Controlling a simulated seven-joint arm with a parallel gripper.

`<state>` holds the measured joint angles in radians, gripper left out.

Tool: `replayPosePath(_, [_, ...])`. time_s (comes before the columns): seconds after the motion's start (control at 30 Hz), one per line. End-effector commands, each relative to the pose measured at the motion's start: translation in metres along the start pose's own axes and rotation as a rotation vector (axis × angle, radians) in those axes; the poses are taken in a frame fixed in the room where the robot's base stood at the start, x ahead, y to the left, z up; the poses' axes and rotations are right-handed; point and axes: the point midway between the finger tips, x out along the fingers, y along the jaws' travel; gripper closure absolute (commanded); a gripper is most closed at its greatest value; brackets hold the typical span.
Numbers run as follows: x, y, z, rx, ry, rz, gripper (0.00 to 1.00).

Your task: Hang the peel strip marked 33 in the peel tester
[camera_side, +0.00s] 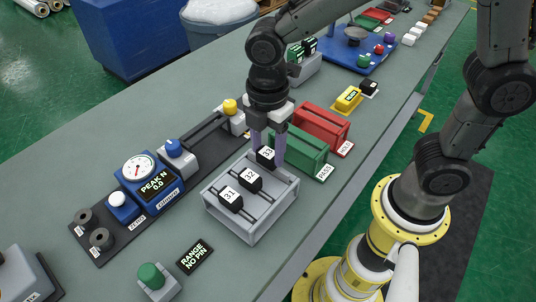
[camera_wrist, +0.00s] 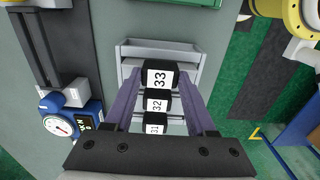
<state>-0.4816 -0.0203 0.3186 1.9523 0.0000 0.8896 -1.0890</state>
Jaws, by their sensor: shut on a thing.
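The black piece marked 33 (camera_side: 266,155) is at the back end of the grey rack (camera_side: 262,224), in line with the pieces marked 32 (camera_side: 250,181) and 31 (camera_side: 231,198). My gripper (camera_side: 268,160) points down with its purple fingers shut on the 33 piece. In the wrist view the 33 label (camera_wrist: 159,79) shows between the fingers. I cannot tell whether the piece still touches the rack. The peel tester (camera_side: 150,187), with a round gauge, a display reading "PEAK N 0.0" and a dark rail, stands left of the rack. Its blue knob (camera_side: 173,147) and yellow knob (camera_side: 230,106) show.
A green PASS bin (camera_side: 300,152) and a red bin (camera_side: 322,128) stand just right of my gripper. A "RANGE NO PIN" sign (camera_side: 192,256) and a green button (camera_side: 151,276) are in front. Bare bench lies between the rack and the sign.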

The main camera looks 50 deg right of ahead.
Motion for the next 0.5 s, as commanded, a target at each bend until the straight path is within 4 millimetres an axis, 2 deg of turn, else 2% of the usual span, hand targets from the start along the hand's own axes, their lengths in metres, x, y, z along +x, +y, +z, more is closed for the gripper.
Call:
replayPosePath(0.1, [-0.025,0.001,-0.001,0.0,0.003,0.005,1.0])
replayPosePath(0.3, [-0.061,0.0,0.0,0.0,0.001,0.003,1.0])
replayPosePath(0.5, [-0.08,0.0,0.0,0.036,0.0,-0.001,1.0])
